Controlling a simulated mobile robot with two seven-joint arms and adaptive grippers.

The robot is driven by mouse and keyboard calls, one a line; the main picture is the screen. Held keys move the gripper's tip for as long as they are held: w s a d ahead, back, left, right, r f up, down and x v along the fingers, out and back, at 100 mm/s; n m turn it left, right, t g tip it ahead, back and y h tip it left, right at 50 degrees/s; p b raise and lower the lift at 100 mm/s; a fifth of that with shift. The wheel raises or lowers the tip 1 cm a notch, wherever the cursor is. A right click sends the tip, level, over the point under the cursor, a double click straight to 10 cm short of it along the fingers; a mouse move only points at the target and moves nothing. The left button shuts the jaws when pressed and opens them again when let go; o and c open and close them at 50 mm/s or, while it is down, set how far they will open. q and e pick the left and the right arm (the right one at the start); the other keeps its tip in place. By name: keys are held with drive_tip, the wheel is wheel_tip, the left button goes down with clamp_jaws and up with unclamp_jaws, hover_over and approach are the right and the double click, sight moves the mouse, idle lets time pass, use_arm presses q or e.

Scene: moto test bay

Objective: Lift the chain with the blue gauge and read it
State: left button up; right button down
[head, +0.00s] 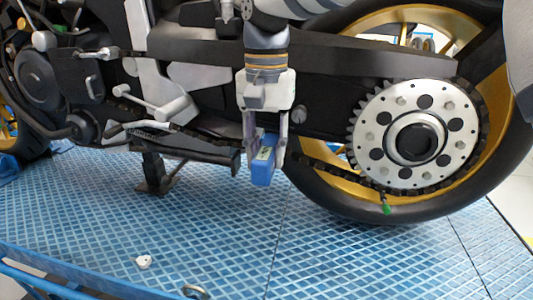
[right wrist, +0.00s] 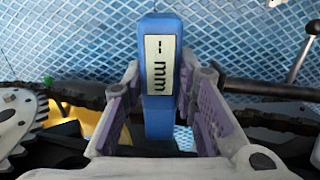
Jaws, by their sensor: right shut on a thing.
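My right gripper (head: 265,148) points down and is shut on the blue gauge (head: 263,172). In the right wrist view the gauge (right wrist: 160,80) stands between the two purple-padded fingers (right wrist: 157,92). Its pale display shows a dash and "mm", with no number. The dark chain (head: 325,165) runs along the motorcycle's lower side to the rear sprocket (head: 394,158). The gauge is at the level of the lower chain run; the gripper hides whether they touch. The chain also shows in the right wrist view (right wrist: 270,119). My left gripper is not in view.
A small green tag (head: 386,206) hangs at the chain below the sprocket. The rear tyre (head: 360,208) and the stand (head: 155,178) are close by.

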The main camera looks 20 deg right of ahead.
drive_tip(key=shift+r, duration=1.6)
idle(0.3)
drive_tip(key=shift+f+p, duration=0.4)
drive_tip(key=shift+f, duration=1.7)
drive_tip(key=s+a, duration=0.4)
drive_tip(key=s, duration=0.2)
drive_tip(key=shift+s+a, duration=0.3)
drive_tip(key=shift+s, duration=0.05)
drive_tip(key=shift+d+f, duration=0.1)
